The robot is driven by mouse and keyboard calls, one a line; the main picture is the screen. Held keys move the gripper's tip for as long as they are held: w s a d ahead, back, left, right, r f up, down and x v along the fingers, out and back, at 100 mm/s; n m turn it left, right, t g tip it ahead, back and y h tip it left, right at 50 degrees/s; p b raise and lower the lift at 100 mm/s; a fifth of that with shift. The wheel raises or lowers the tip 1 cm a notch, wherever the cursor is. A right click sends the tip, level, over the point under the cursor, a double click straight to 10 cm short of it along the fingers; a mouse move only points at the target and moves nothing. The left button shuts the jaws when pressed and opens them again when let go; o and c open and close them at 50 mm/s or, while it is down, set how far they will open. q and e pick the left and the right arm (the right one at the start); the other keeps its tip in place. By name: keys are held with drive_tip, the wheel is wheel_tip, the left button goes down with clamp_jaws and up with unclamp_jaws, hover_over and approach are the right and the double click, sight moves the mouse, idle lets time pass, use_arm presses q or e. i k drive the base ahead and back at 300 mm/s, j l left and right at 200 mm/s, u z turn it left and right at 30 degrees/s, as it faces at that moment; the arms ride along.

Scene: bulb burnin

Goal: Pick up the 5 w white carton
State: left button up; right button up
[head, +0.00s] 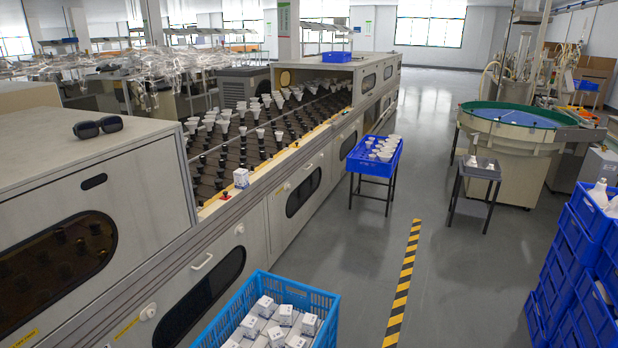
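A small white carton (241,178) with faint dark print stands on the front ledge of the burn-in machine, at the edge of the rows of sockets. Several more white cartons (265,306) lie in a blue crate (330,300) at the bottom of the head view. The print is too small to read, so I cannot tell which carton is marked 5 W. Neither of my grippers shows in the head view.
The long machine (235,228) carries several white bulbs in black sockets. A blue tray (365,165) of white bulbs stands on a stand. Stacked blue crates (570,270) are at right.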

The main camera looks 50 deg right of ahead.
sight(241, 176)
drive_tip(key=z, duration=1.1)
drive_tip(key=i+l, duration=0.1)
drive_tip(key=l, duration=0.2)
drive_tip(key=i+l+z, duration=0.4)
drive_tip(key=i+l, duration=0.2)
drive_tip(key=i+l+z, duration=0.3)
drive_tip(key=i+l, duration=0.15)
drive_tip(key=i+l+z, duration=0.25)
drive_tip(key=i, duration=0.25)
drive_tip(key=i+l+z, duration=0.3)
drive_tip(key=i, duration=0.25)
